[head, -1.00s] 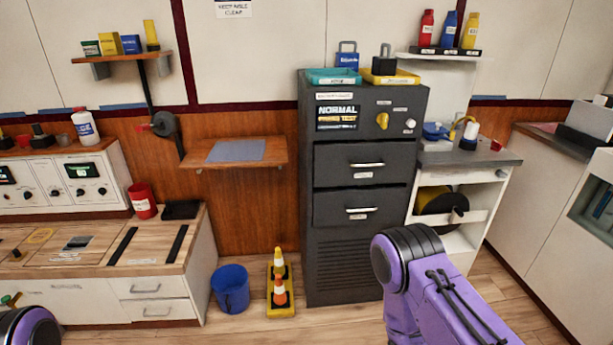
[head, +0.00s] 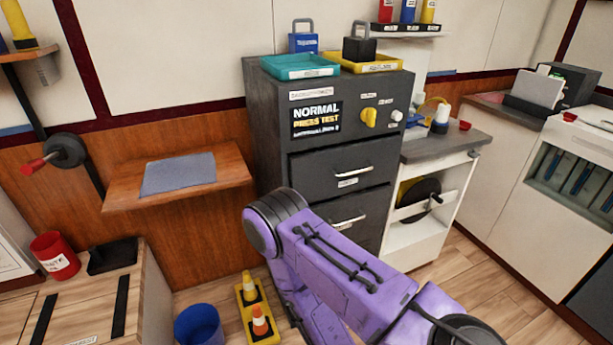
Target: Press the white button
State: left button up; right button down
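The white button (head: 396,116) is a small round knob on the upper right of the dark grey cabinet's (head: 265,115) front. A yellow rotary knob (head: 369,117) sits just to its left. Left of that, a black panel (head: 317,119) reads "NORMAL" and "PRESS TEST". My purple right arm crosses the lower middle of the head view, below the button and in front of the lower drawer. No gripper fingers show for either arm, and nothing is seen touching the button.
Two drawers with handles (head: 353,173) are below the panel. Teal (head: 300,68) and yellow (head: 372,68) trays with padlocks sit on top. A wooden shelf (head: 225,185) juts out at left. A small cone stand (head: 245,308) and blue bucket (head: 198,326) are on the floor.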

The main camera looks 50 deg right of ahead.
aim_at(396, 115)
jog(key=z, duration=0.55)
jog(key=i, duration=0.75)
jog(key=z, duration=1.05)
jog(key=i, duration=0.2)
jog(key=z, duration=0.15)
